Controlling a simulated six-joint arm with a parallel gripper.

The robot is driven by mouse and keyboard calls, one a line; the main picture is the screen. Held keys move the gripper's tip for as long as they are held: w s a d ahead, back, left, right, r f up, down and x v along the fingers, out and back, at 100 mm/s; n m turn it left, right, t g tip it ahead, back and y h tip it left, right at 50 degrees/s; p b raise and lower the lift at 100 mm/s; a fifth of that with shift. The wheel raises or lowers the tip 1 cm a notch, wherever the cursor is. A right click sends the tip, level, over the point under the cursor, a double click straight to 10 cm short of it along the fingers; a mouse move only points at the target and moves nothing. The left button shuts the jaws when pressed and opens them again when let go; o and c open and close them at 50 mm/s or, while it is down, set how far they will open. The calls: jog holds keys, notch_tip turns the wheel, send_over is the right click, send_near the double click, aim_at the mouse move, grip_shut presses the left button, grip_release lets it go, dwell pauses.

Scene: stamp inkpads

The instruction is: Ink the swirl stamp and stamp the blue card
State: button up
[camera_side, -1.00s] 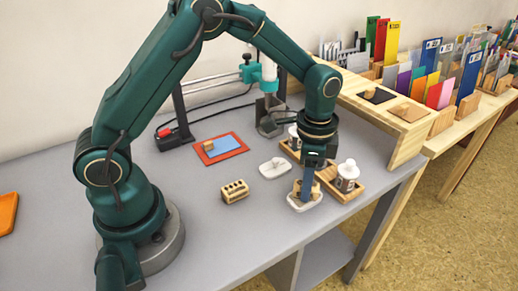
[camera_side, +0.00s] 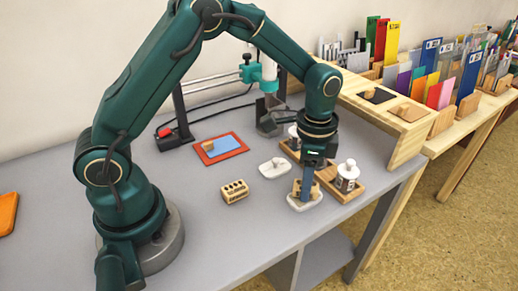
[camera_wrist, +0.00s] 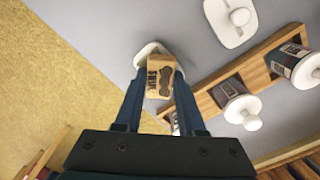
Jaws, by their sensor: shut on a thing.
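My gripper (camera_side: 306,194) is shut on a wooden stamp block (camera_wrist: 158,80) with dark lettering and a dark figure on its face; I cannot tell whether the figure is a swirl. Whether block and pad touch is unclear. The blue card (camera_side: 226,143) lies in a red-rimmed tray (camera_side: 240,152) further back, with a small wooden piece (camera_side: 208,146) at its left.
A white lid with a knob (camera_side: 275,168) and a wooden block with dark holes (camera_side: 234,191) lie left of my gripper. A wooden rack with white-capped bottles (camera_side: 347,177) stands close at the right. A raised wooden shelf (camera_side: 400,128) is beyond. The desk's left middle is clear.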

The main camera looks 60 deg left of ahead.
aim_at(226, 144)
jog(key=shift+r, duration=3.4)
jog(key=shift+w+a+f, duration=0.1)
jog(key=shift+a, duration=0.2)
jog(key=a+n, duration=0.1)
jog(key=a, duration=0.2)
jog(key=a+n, duration=0.1)
jog(key=a, duration=0.3)
jog(key=a+n, duration=0.1)
jog(key=a, duration=0.2)
jog(key=shift+a+f+n, duration=0.15)
jog(key=shift+a+n, duration=0.15)
jog(key=shift+a, duration=0.05)
jog(key=s+a+n, duration=0.3)
jog(key=a, duration=0.4)
jog(key=s+a+n, duration=0.2)
jog(key=s+a, duration=0.1)
jog(key=a, duration=0.4)
jog(key=shift+a+f, duration=0.1)
jog(key=shift+f, duration=3)
jog(key=shift+f, duration=0.5)
